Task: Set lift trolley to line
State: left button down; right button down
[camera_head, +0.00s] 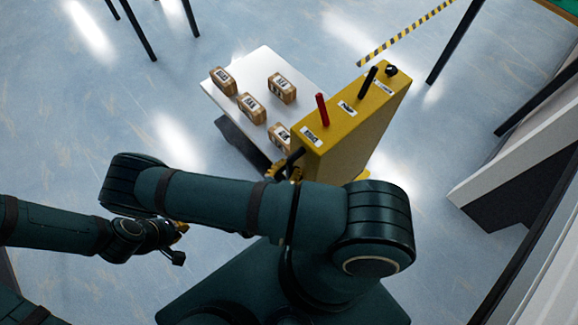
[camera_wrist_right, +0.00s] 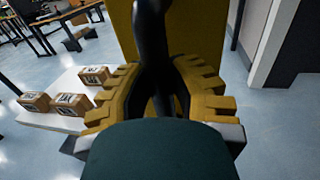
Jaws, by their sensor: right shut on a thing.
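The lift trolley has a yellow control column (camera_head: 352,125) with a red lever (camera_head: 322,109), a black lever (camera_head: 368,81) and a black knob (camera_head: 391,70). Its white platform (camera_head: 246,62) carries several brown labelled boxes (camera_head: 282,88). A black handle (camera_wrist_right: 152,50) rises in front of the yellow column in the right wrist view. My right gripper (camera_wrist_right: 160,95) has its yellow toothed fingers shut around this handle. In the head view my right arm hides most of that grip. My left gripper (camera_head: 178,240) is at the lower left, apart from the trolley; its finger opening is unclear.
Yellow-black striped tape (camera_head: 405,34) marks the floor behind the trolley. A white and dark structure (camera_head: 515,170) stands on the right. Dark table legs (camera_head: 130,30) show at the top left. The blue floor (camera_head: 90,130) left of the trolley is clear.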

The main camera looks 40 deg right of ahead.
dwell(0.3)
jog(key=c, duration=0.8)
grip_release()
jog(key=shift+c, duration=0.2)
jog(key=v, duration=0.7)
jog(key=shift+a, duration=0.3)
jog(key=shift+s, duration=0.1)
